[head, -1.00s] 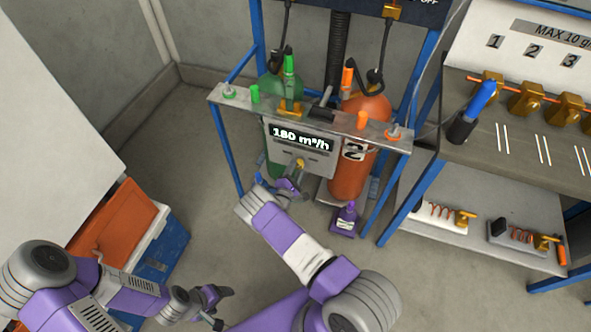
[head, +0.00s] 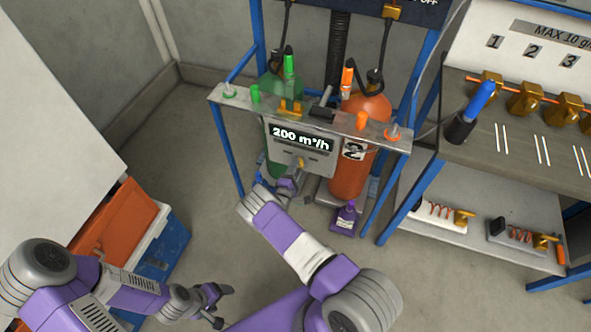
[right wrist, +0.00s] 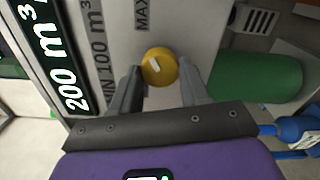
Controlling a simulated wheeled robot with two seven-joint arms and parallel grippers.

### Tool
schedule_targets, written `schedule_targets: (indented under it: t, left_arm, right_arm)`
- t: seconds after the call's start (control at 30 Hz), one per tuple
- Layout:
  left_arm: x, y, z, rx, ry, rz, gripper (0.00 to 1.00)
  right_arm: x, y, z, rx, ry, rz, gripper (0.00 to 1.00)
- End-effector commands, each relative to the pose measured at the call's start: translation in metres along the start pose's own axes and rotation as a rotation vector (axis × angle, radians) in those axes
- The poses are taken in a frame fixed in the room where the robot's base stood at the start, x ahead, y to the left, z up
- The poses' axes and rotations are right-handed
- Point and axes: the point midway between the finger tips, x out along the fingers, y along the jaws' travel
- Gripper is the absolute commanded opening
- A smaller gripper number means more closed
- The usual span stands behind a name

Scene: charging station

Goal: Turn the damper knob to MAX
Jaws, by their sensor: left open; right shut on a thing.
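The yellow damper knob (right wrist: 159,67) sits on a grey panel (right wrist: 190,20) and has a white pointer mark. It also shows in the head view (head: 301,163), below the display (head: 301,137), which reads 200 m³/h. In the right wrist view, the MAX label (right wrist: 142,14) is beside the knob and another label ending in "100 m³" is to its left. My right gripper (right wrist: 158,80) is at the knob with a finger on each side, shut on it. My left gripper (head: 222,304) is open and empty at the lower left, away from the panel.
A green cylinder (head: 275,152) and an orange cylinder (head: 352,178) stand behind the panel. A purple bottle (head: 345,218) is on the floor. An orange and blue cool box (head: 168,243) is at the left. A workbench (head: 515,135) is at the right.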

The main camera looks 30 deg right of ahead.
Motion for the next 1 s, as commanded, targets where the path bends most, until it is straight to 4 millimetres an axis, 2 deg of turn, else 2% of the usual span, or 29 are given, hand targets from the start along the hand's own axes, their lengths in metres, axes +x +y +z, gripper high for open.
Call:
schedule_targets:
  t: [0.1,0.13,0.3,0.63,1.0]
  left_arm:
    - [0.0,0.0,0.0,0.0,0.0,0.0,0.71]
    - [0.0,0.0,0.0,0.0,0.0,0.0,0.71]
    - [0.0,0.0,0.0,0.0,0.0,0.0,0.71]
    - [-0.002,0.001,0.0,0.0,0.0,0.0,0.71]
    - [-0.018,0.007,0.001,0.0,0.0,0.0,0.71]
  right_arm:
    - [-0.002,-0.001,-0.001,0.003,0.003,-0.004,0.15]
    - [-0.002,-0.001,-0.001,0.003,0.003,-0.004,0.47]
    - [-0.001,-0.001,-0.001,0.002,0.002,-0.003,0.71]
    - [-0.005,0.0,-0.001,0.0,0.001,-0.002,0.71]
    - [-0.062,0.001,-0.001,0.0,0.004,-0.002,0.71]
